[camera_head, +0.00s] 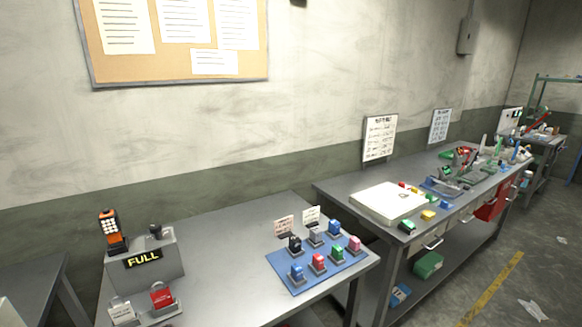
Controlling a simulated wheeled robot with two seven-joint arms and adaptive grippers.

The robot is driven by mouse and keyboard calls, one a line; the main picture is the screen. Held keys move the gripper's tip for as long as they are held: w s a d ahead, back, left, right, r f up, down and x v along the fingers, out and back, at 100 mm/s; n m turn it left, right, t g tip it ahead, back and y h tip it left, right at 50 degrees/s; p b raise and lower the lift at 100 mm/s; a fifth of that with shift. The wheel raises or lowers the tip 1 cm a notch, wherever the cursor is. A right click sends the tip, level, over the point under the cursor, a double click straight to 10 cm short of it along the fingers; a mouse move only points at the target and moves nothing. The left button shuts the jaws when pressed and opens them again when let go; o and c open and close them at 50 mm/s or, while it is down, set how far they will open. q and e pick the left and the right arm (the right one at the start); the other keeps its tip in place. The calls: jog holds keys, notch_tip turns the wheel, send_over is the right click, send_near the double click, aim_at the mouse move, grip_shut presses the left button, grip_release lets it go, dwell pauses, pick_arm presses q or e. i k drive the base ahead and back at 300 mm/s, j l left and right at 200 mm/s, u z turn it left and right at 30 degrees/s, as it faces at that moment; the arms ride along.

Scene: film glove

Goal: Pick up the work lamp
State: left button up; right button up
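An orange and black device with a grid of pale round spots on its face, which looks like the work lamp (111,230), stands upright at the left. It is on or just behind a grey box-shaped stand (160,268) on the near metal table (215,275). A black sign reading "FULL" (143,259) is on the stand's front. A small dark object (155,232) stands on the stand to the right of the lamp. Neither of my grippers is in view.
Red (161,296) and white (121,312) padlock-like items stand in front of the stand. A blue mat (287,275) with several coloured blocks lies at the table's right. The table's middle is clear. A longer, cluttered workbench (345,190) stands beyond.

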aim_at(110, 224)
jog(key=u, duration=1.3)
jog(key=l+u, duration=0.25)
jog(key=l, duration=0.5)
jog(key=k+l+u, duration=0.1)
jog(key=l+u, duration=0.15)
jog(key=l, duration=0.5)
